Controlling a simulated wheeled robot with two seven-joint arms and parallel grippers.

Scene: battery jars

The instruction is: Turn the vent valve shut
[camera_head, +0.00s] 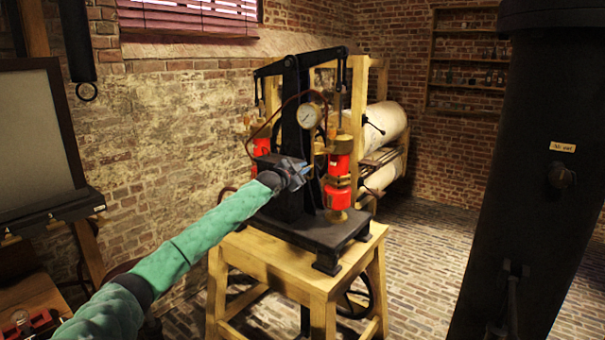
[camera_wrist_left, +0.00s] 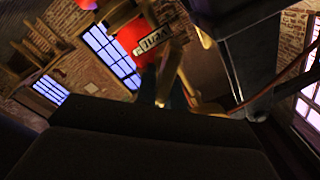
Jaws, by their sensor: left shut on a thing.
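The vacuum pump (camera_head: 297,110) stands on a wooden stand, with a black frame, a round gauge (camera_head: 309,116) and red cylinders (camera_head: 340,167). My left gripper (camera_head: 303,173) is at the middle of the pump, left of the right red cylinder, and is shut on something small. I take this to be the vent valve's handle, but the fingers hide it and its angle cannot be told. In the left wrist view a red cylinder (camera_wrist_left: 127,39) with a pale label shows beyond the dark gripper body. My right gripper is not in view.
The wooden stand (camera_head: 290,262) holds the pump's black base. A large black column (camera_head: 529,190) with a small label stands at the right. A dark-framed board (camera_head: 35,140) is at the left. Brick floor (camera_head: 440,250) is open between the stand and the column.

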